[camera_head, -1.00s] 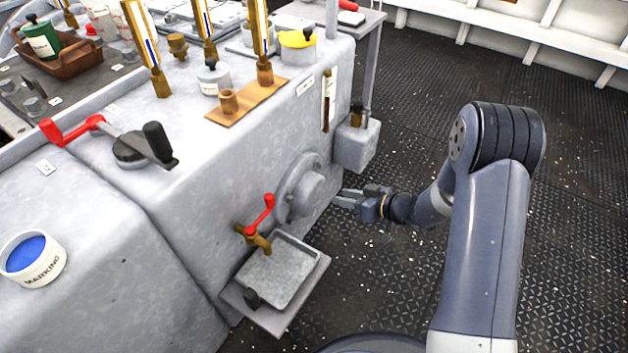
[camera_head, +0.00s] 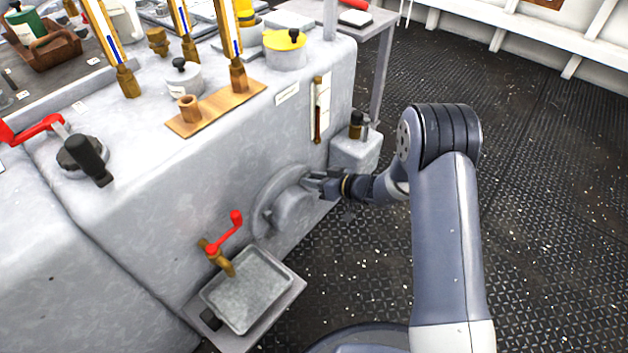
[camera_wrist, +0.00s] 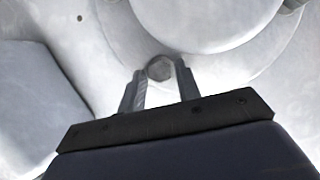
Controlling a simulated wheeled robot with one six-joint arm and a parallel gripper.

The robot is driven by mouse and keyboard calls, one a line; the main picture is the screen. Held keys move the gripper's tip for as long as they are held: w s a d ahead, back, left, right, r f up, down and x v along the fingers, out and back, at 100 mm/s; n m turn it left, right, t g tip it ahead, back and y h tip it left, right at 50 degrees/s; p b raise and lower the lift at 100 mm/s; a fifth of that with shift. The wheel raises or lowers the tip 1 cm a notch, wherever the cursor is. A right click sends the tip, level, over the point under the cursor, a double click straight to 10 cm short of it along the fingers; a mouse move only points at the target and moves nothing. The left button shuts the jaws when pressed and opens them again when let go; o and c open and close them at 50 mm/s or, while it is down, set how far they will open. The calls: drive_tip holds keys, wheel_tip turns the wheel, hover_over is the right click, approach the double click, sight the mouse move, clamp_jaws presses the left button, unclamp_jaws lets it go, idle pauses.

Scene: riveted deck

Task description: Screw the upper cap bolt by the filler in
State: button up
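In the wrist view a grey bolt head (camera_wrist: 160,68) stands on the pale metal cover between the tips of my gripper (camera_wrist: 158,74). The two fingers are spread, with a small gap visible at the left of the head; contact on the right cannot be told. In the head view my gripper (camera_head: 309,181) is at the right edge of the round grey cover (camera_head: 264,212) on the front of the machine housing. The bolt is too small and too covered to make out there. How far the bolt stands out is not clear.
A red-handled brass tap (camera_head: 222,246) sits left of the cover, above a metal tray (camera_head: 247,290). A small grey box (camera_head: 354,152) juts out to the right, close to my arm. The dark deck floor (camera_head: 540,200) on the right is open.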

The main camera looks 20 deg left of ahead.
clamp_jaws()
idle(0.3)
drive_tip(key=shift+f, duration=0.1)
drive_tip(key=m+g+y+b, duration=0.1)
drive_tip(key=m+y+b, duration=0.1)
drive_tip(key=m, duration=0.3)
drive_tip(key=f+m+g+y+b, duration=0.1)
drive_tip(key=m+y+b, duration=0.1)
drive_tip(key=m, duration=0.3)
drive_tip(key=m+g+y+b, duration=0.1)
drive_tip(key=m+y+b, duration=0.1)
drive_tip(key=m, duration=0.3)
drive_tip(key=shift+w+d+f, duration=0.15)
drive_tip(key=shift+w, duration=0.1)
idle(0.5)
drive_tip(key=shift+m+y, duration=0.3)
drive_tip(key=shift+m, duration=0.1)
